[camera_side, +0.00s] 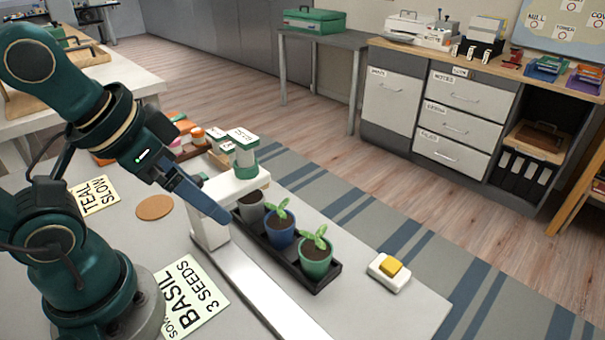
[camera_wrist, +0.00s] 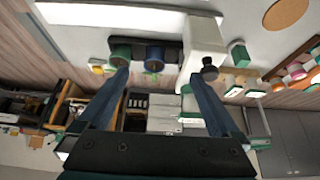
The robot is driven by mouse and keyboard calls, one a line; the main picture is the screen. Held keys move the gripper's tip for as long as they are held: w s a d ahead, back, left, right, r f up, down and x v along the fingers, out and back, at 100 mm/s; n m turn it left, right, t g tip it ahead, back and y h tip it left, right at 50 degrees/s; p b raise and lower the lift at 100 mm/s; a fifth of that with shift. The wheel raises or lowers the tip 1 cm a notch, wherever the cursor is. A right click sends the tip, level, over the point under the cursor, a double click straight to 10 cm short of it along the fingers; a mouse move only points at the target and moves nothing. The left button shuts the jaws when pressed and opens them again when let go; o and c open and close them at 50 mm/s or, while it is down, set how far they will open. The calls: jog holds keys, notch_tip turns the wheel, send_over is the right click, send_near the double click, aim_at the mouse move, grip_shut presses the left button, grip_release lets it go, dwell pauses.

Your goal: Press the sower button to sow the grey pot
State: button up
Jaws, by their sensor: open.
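The grey pot (camera_side: 251,208) holds dark soil and shows no plant. A green-and-white canister (camera_side: 245,160) tops the sower. A yellow button (camera_side: 391,266) sits on a white base at the table's right; it shows small in the wrist view (camera_wrist: 97,69). My gripper (camera_side: 222,216) is open and empty, its visible fingertip overlapping the sower in the side view. In the wrist view, the gripper (camera_wrist: 158,78) has its fingers wide apart; I cannot make out the grey pot there.
A blue pot (camera_side: 281,229) and a green pot (camera_side: 315,260), both with seedlings, share the tray. A metal rail (camera_side: 268,300) runs along the front. Table around the button is clear.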

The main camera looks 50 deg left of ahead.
grip_shut()
dwell(1.5)
